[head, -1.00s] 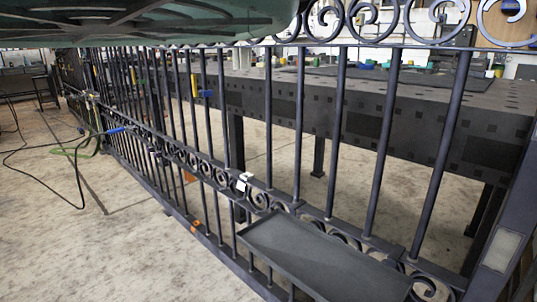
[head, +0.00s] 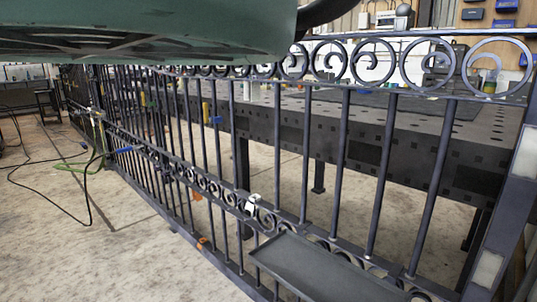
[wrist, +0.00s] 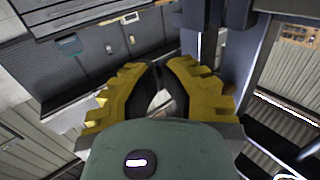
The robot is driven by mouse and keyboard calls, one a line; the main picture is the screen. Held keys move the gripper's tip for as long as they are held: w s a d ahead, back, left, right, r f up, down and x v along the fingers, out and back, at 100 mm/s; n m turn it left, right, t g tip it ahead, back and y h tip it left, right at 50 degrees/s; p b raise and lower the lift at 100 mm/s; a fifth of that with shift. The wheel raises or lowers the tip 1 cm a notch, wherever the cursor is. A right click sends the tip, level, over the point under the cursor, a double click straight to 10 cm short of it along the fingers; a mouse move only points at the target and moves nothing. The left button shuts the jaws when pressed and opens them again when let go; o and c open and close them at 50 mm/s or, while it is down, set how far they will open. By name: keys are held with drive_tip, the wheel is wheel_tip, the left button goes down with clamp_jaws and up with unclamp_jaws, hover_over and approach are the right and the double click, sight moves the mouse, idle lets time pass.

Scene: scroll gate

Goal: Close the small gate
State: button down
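A dark metal gate and railing (head: 345,120) with upright bars and scrollwork runs from the far left to the right foreground in the head view. A broad post with light plates (head: 495,230) stands at the right. I cannot tell which section is the small gate, or whether it stands open. A flat dark plate (head: 320,268) is fixed low on the bars. My gripper (wrist: 160,65) shows in the wrist view, its yellow fingers with dark pads close together at the tips. A dark upright metal part (wrist: 205,50) is just beyond them. I cannot tell whether they touch it.
A long dark perforated worktable (head: 275,120) stands behind the bars. A hose and cables (head: 85,165) lie on the concrete floor at the left. Floor in front of the railing (head: 110,245) is mostly clear. My own green body part hides the upper left.

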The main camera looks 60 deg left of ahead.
drive_tip(key=s+d+p, duration=0.1)
drive_tip(key=s+p, duration=0.1)
drive_tip(key=s, duration=0.4)
drive_tip(key=shift+s+d+r+p, duration=0.2)
drive_tip(key=shift+s+r+p, duration=0.1)
drive_tip(key=shift+r+p, duration=0.15)
